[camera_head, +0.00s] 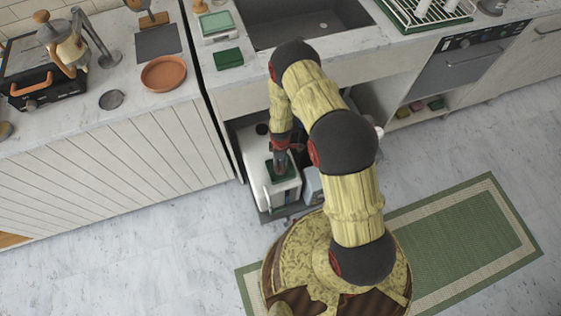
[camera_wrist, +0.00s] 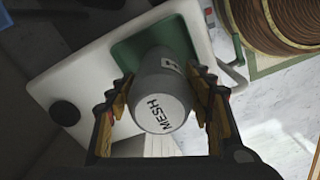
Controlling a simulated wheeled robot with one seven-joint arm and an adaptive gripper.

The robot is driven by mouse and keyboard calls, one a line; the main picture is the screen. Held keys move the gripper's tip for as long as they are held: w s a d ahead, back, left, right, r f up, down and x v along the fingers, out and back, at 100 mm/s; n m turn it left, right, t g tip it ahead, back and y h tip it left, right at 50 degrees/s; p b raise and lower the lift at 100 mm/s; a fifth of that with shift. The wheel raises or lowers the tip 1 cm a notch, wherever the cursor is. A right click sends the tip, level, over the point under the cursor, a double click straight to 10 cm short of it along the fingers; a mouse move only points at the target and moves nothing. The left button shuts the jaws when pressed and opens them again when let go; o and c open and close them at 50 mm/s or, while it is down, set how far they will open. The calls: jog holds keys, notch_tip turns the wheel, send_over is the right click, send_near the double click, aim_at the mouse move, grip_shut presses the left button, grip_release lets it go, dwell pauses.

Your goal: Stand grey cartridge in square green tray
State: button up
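The grey cartridge (camera_wrist: 163,95) has a pale end marked MESH facing the camera in the wrist view. My gripper (camera_wrist: 160,78) has a finger on each side of it, apparently touching, so it looks shut on it. The cartridge is over a green square tray (camera_wrist: 124,50) on a white box-like unit; I cannot tell whether its base touches the tray. In the head view my gripper (camera_head: 281,166) is low in the opening under the counter, over the same green tray (camera_head: 272,174). There the arm and gripper hide the cartridge.
The white unit (camera_head: 254,161) stands on a dark pull-out shelf (camera_head: 268,217), with cabinet walls close around it. A green sponge-like block (camera_head: 228,58) lies on the counter by the sink (camera_head: 300,25). A green mat (camera_head: 450,235) covers part of the open floor.

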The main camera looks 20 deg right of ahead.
jog(key=shift+o, duration=1.1)
jog(key=shift+r, duration=0.1)
notch_tip(320, 180, up, 12)
jog(key=p, duration=0.4)
jog(key=shift+r, duration=0.15)
notch_tip(320, 180, up, 35)
jog(key=w+m+t, duration=0.1)
jog(key=m+t, duration=0.2)
jog(key=m, duration=0.3)
jog(key=s+r+m+t, duration=0.1)
jog(key=s+r+m, duration=0.1)
jog(key=s+r, duration=0.4)
jog(key=s+r+m, duration=0.1)
jog(key=s+r, duration=0.2)
jog(key=r, duration=0.5)
jog(key=s+r+m+t, duration=0.1)
jog(key=s+r+m, duration=0.3)
jog(key=s, duration=1)
notch_tip(320, 180, up, 3)
jog(key=shift+r+t, duration=0.1)
jog(key=shift+t, duration=0.2)
